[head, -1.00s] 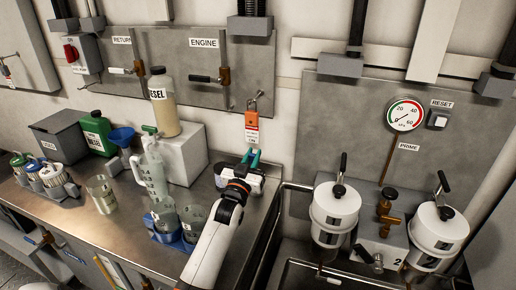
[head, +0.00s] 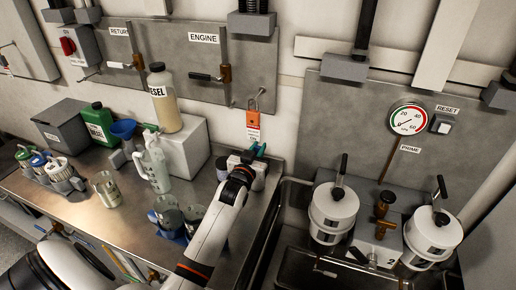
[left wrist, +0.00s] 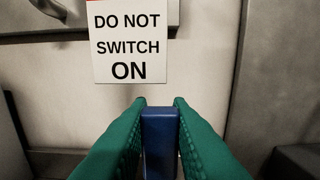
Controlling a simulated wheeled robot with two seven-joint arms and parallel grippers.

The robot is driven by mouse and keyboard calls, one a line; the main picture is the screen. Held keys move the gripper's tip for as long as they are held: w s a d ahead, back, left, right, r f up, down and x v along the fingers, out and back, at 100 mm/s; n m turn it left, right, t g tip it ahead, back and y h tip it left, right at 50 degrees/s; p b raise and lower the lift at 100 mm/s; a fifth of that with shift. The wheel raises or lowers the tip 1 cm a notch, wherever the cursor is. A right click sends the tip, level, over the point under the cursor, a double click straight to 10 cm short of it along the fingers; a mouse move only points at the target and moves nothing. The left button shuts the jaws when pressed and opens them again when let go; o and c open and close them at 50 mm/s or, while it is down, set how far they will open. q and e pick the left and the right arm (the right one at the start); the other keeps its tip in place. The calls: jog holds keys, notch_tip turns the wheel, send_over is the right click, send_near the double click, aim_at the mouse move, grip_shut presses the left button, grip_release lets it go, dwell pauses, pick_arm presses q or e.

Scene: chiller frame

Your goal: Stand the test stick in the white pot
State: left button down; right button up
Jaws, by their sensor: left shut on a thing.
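My left gripper (head: 259,152) is at the back right of the steel bench, just below the hanging orange-and-white tag. In the left wrist view its green fingers (left wrist: 160,103) are shut on an upright blue bar (left wrist: 160,138). I cannot tell from the bar alone whether it is the test stick, and its lower end is out of view. A small pot with a white top (head: 58,168) stands at the right end of a rack at the bench's left, beside blue-topped and green-topped ones. It is far from the gripper. My right gripper is not in view.
A jug (head: 154,168), clear beakers (head: 107,190), a blue beaker holder (head: 172,232) and a white block (head: 184,148) stand between gripper and rack. The tag (head: 253,127) hangs close to the gripper. Filter housings (head: 333,208) stand at right.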

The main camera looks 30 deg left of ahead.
pick_arm(q)
jog(key=c, duration=1.3)
grip_release()
jog(key=shift+r, duration=0.15)
jog(key=b+v, duration=0.1)
jog(key=v, duration=1.1)
